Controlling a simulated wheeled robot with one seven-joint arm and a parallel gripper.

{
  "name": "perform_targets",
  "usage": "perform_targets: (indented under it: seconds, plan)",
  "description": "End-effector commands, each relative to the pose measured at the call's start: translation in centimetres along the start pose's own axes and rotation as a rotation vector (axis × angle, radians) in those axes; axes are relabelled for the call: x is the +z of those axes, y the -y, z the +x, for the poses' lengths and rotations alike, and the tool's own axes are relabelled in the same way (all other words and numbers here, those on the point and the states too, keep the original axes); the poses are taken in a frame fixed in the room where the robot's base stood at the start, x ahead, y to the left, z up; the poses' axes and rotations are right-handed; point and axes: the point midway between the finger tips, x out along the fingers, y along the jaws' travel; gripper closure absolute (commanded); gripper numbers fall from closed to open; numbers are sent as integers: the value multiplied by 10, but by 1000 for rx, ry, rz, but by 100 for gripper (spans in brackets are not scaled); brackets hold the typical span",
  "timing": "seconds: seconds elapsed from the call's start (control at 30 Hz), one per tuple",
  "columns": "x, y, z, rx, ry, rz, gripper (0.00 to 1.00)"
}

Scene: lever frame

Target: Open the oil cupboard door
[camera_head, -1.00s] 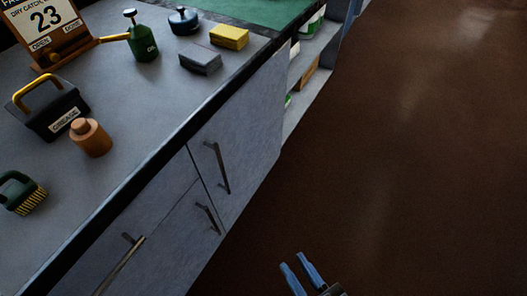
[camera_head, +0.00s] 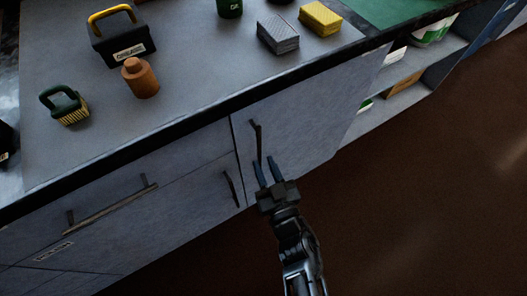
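A grey cupboard door (camera_head: 310,125) with a dark vertical bar handle (camera_head: 255,140) is in the middle of the head view. It looks closed. A second grey front (camera_head: 185,215) to its left has a shorter dark handle (camera_head: 230,188). I can read no oil label on either, so I cannot tell which is the oil cupboard. My gripper (camera_head: 266,170) is in front of the first door, its two blue fingers apart with a gap between them. The fingertips are near the lower end of that door's handle; I cannot tell whether they touch it.
A wide bar handle (camera_head: 112,203) and a small label (camera_head: 53,251) are on the fronts at left. Open shelves (camera_head: 415,75) are at right; the brown floor (camera_head: 430,200) is clear.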

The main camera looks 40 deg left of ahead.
Motion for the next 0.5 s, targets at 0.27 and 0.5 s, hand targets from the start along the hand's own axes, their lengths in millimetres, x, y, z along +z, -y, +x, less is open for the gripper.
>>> perform_targets:
  seconds: [0.27, 0.5]
  plan:
    - [1, -1, 38, 1, -1, 0, 71]
    - [0, 0, 46, 2, 1, 0, 71]
